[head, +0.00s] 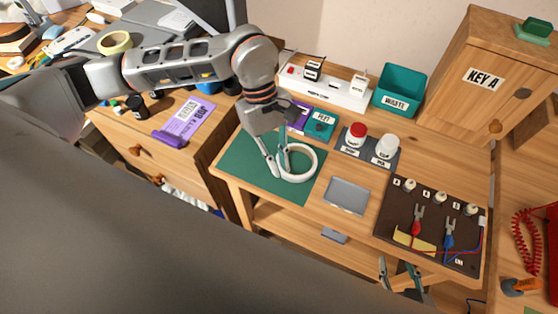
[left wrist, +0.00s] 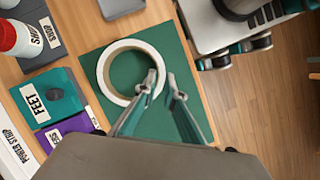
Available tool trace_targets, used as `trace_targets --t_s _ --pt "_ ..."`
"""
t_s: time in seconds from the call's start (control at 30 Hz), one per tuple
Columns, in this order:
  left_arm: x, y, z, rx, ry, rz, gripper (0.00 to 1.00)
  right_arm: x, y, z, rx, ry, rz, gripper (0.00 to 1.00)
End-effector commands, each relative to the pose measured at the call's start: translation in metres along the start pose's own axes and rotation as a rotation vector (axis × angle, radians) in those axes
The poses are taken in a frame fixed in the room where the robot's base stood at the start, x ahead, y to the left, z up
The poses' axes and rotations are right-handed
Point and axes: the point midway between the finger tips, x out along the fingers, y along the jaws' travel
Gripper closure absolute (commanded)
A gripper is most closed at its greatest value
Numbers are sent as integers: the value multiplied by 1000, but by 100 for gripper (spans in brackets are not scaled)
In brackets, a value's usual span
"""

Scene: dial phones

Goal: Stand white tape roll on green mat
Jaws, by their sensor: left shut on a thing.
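The white tape roll (head: 313,152) is a white ring over the right part of the green mat (head: 238,178). In the left wrist view the roll (left wrist: 103,72) shows nearly face-on, hole toward the camera, above the mat (left wrist: 188,108). My left gripper (head: 281,172) is shut on the near side of its ring wall, one finger inside the hole and one outside. I cannot tell whether the roll touches the mat. It is not upright on its edge. My right gripper (head: 398,268) shows at the bottom of the head view, fingers apart and empty.
A grey tray (head: 347,195) lies right of the mat. A dark board with clips (head: 432,218) stands right. A yellow tape roll (head: 115,42) is far left.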

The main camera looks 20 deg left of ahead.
Motion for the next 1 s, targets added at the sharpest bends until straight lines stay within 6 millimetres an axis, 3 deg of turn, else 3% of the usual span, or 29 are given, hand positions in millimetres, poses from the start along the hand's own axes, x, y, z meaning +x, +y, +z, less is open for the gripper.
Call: trace_targets --t_s 0.2,0.23,0.3,0.63,0.77,1.0 --pt "3 0 -2 0 0 -1 100 -2 -2 6 1 -10 -3 60" --pt "3 0 -2 -1 0 -1 86 -2 -2 6 1 -9 -3 60" --pt "3 0 -1 -1 0 -1 74 -2 -2 6 1 -9 -3 60" --pt "0 0 0 -1 0 -1 74 -1 0 -2 -1 1 0 60" --pt "-15 0 -1 -2 4 2 74 0 1 -6 0 8 2 60" --pt "-65 1 -1 -1 5 4 74 1 2 -9 1 12 1 60"
